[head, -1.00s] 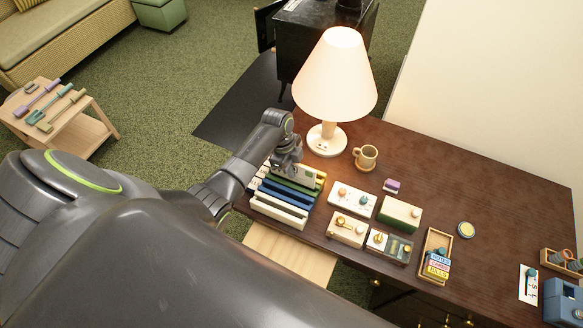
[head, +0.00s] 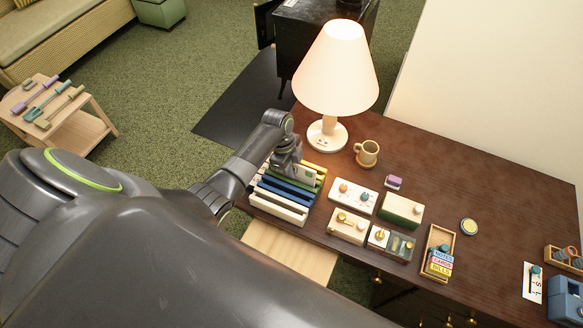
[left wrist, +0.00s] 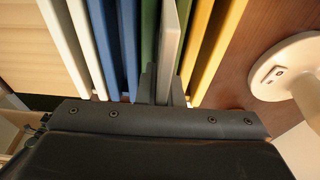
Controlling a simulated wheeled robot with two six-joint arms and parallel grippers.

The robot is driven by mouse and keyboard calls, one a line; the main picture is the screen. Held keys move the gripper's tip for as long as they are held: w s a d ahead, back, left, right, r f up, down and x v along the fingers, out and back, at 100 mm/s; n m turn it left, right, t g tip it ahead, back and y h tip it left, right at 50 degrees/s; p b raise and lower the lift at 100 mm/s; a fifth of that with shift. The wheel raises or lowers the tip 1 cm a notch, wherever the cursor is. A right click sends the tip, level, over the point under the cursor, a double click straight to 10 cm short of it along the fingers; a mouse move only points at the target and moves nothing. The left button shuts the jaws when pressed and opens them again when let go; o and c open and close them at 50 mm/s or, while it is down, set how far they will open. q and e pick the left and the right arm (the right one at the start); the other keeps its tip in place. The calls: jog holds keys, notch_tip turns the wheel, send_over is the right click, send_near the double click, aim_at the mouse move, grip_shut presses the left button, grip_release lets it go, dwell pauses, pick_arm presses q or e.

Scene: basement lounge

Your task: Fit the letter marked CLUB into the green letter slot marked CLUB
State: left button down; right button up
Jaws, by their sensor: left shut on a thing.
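The letter rack (head: 279,213) stands at the left end of the desk, with upright dividers in white, blue, green and yellow. My left gripper (head: 288,172) is over its far part, shut on a pale letter (head: 304,176). In the left wrist view the letter (left wrist: 171,40) stands on edge between the fingers (left wrist: 163,85). A green divider (left wrist: 148,35) is on its left, a strip of green shows on its right, and yellow dividers (left wrist: 218,50) are further right. The letter's mark cannot be read, and how deep it sits is hidden. My right gripper is not in view.
A lit lamp (head: 336,70) stands close behind the rack. A mug (head: 367,153), a white box with knobs (head: 352,195), a green-sided box (head: 400,210) and a wooden tray (head: 440,235) are to the right. The back right of the desk is clear.

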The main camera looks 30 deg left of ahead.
pick_arm(q)
jog(key=shift+f+b, duration=0.4)
jog(key=shift+f, duration=0.2)
jog(key=c, duration=1.5)
grip_release()
jog(key=shift+r, duration=0.15)
jog(key=b+v, duration=0.1)
jog(key=v, duration=1.6)
